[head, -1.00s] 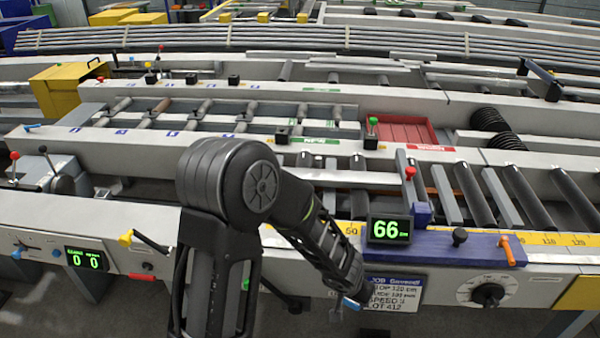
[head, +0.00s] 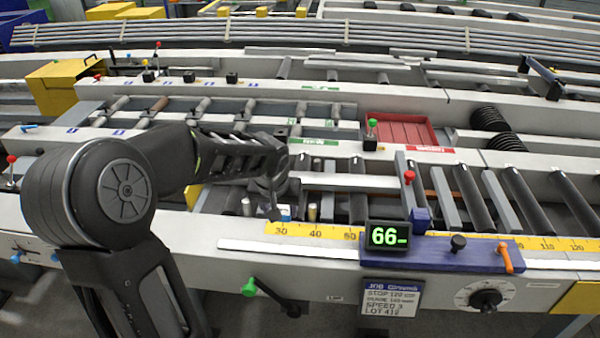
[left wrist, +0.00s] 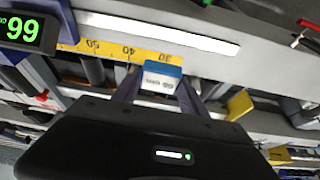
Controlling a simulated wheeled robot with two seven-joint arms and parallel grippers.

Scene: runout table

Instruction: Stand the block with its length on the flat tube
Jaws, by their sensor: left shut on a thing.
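My left gripper (head: 272,206) is over the front rail, near the low end of the yellow scale. In the left wrist view its two fingers (left wrist: 159,88) are shut on a small block (left wrist: 161,70) with a blue end and a white printed label, which appears upside down there. In the head view the gripper mostly hides the block. A pale flat bar (head: 350,181), which looks like the flat tube, lies lengthwise across the rollers behind the scale, to the right of the gripper. My left arm covers its left part. My right gripper is out of view.
A yellow scale (head: 338,233) runs along the front rail. A red tray (head: 400,131) is farther back. Dark rollers (head: 527,200) fill the right.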

